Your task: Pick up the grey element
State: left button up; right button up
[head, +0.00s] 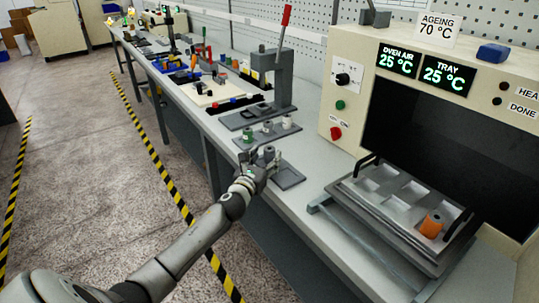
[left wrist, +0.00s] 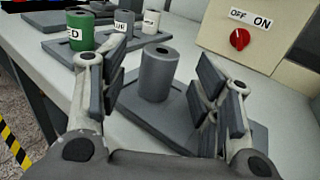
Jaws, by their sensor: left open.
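A plain grey cylindrical element (left wrist: 158,75) with a hole in its top stands upright on a dark grey plate (left wrist: 263,137) in the left wrist view. My left gripper (left wrist: 166,98) is open, with one finger on each side of the element and gaps showing. In the head view my left gripper (head: 260,168) is at the plate (head: 288,178), and the element's top (head: 269,151) shows there, its lower part hidden. Another grey element (left wrist: 121,23), labelled, stands on a rack behind, between a green element (left wrist: 81,31) and a white element (left wrist: 151,22). My right gripper is out of view.
The rack (head: 292,130) stands just behind the plate, with a lever press (head: 268,85) beyond. The oven (head: 385,85) is at right, its tray (head: 372,200) out in front with an orange element (head: 432,226). The bench's front edge is close to my arm.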

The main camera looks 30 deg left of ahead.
pick_arm(q)
jog(key=shift+w+a, duration=0.2)
jog(key=shift+w, duration=0.7)
jog(key=c, duration=1.1)
jog(key=shift+r, duration=0.1)
